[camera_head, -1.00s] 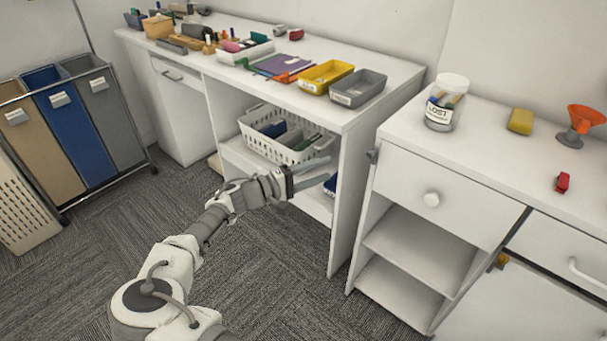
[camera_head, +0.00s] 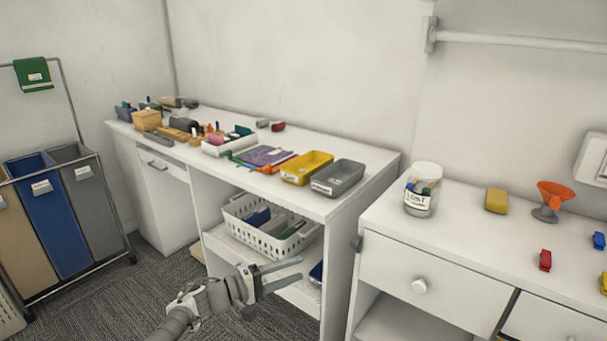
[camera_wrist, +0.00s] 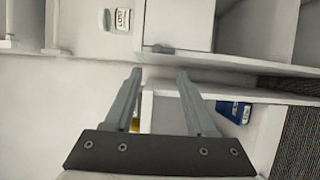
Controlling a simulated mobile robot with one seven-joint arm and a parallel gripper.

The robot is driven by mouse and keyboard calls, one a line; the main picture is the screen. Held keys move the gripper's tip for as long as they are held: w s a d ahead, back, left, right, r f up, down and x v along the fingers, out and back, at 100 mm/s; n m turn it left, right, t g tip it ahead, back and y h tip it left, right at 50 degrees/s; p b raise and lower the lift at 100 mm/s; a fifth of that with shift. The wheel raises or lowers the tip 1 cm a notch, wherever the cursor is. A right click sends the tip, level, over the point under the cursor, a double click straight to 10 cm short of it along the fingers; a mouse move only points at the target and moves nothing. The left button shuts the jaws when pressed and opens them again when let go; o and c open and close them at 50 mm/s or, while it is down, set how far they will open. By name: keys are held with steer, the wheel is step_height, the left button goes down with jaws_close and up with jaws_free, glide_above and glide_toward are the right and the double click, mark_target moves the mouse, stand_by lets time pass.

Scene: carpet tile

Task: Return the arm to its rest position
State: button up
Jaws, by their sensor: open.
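My gripper (camera_head: 288,274) is in front of the desk's open shelf in the head view, below the desktop. Its two fingers are apart with nothing between them. The wrist view also shows my gripper (camera_wrist: 158,75), with both grey fingers spread and empty. My arm reaches in from the bottom of the head view. A white perforated basket (camera_head: 240,230) with folders sits on the shelf behind and above the gripper. I cannot tell whether the gripper touches the shelf edge.
The white desk (camera_head: 345,198) carries a yellow tray (camera_head: 306,167) and a grey tray (camera_head: 338,177). A white cabinet (camera_head: 450,285) at right bears a LOST jar (camera_head: 421,190). Sorting bins (camera_head: 70,205) stand at left. Carpet (camera_head: 120,300) is open between bins and desk.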

steer(key=s+d+r+m+g+y+p, duration=0.25)
steer(key=s+d+g+y, duration=0.2)
steer(key=d, duration=0.35)
steer(key=s+d+r+m+g+y+p, duration=0.1)
steer(key=s+d+r+m+g+y, duration=0.3)
steer(key=d, duration=0.4)
steer(key=s+d+r+t+y+p, duration=0.2)
steer(key=s+r+t+y+p, duration=0.3)
steer(key=s+r, duration=1.5)
steer(key=shift+s+d+r+y+p, duration=0.2)
steer(key=shift+r+y+p, duration=0.8)
steer(key=shift+r, duration=0.55)
